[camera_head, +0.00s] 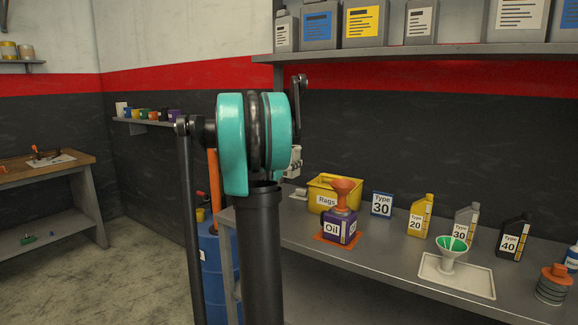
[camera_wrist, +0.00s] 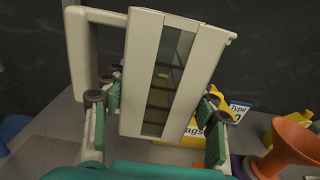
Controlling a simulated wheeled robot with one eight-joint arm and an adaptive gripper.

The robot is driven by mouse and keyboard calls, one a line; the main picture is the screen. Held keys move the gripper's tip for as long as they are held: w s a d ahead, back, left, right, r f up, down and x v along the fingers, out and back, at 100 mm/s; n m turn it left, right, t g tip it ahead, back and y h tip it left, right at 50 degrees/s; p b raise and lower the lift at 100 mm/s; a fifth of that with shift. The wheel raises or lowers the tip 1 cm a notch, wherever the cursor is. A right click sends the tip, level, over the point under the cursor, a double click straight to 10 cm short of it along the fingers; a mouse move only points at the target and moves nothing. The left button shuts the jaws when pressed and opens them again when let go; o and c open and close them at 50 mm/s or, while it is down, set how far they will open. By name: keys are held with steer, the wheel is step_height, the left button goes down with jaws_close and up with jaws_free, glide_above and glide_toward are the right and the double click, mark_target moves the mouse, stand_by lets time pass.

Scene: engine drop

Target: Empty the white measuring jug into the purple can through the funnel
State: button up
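The white measuring jug (camera_wrist: 145,75) fills the middle of the wrist view, with a dark see-through strip down its side and its handle at the left. My gripper (camera_wrist: 158,135) has its green-padded fingers on either side of the jug and holds it. In the head view my arm hides most of the gripper and jug. The purple can (camera_head: 336,229), marked Oil, stands on the bench with an orange funnel (camera_head: 343,188) upright in its top. In the wrist view the funnel (camera_wrist: 292,143) is at the lower right, apart from the jug. The liquid level is unclear.
A yellow Rags bin (camera_head: 322,194) stands behind the can. A green-lined funnel (camera_head: 452,252) sits on a pale tray (camera_head: 478,286). A blue barrel (camera_head: 214,270) stands left of the bench.

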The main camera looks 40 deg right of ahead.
steer(key=c, duration=0.8)
steer(key=d+m, duration=0.1)
steer(key=m, duration=0.1)
steer(key=s+d+r+m+g, duration=0.1)
steer(key=m, duration=0.1)
steer(key=d+m+g, duration=0.1)
steer(key=m, duration=0.2)
steer(key=shift+s+r+h, duration=0.2)
steer(key=shift+s+h, duration=0.2)
steer(key=s+d+m+g, duration=0.1)
steer(key=s+d+m, duration=0.2)
steer(key=s+m, duration=0.3)
steer(key=shift+s+d+f+m+g, duration=0.15)
steer(key=shift+s+f+m+g, duration=0.2)
steer(key=shift+s, duration=1.65)
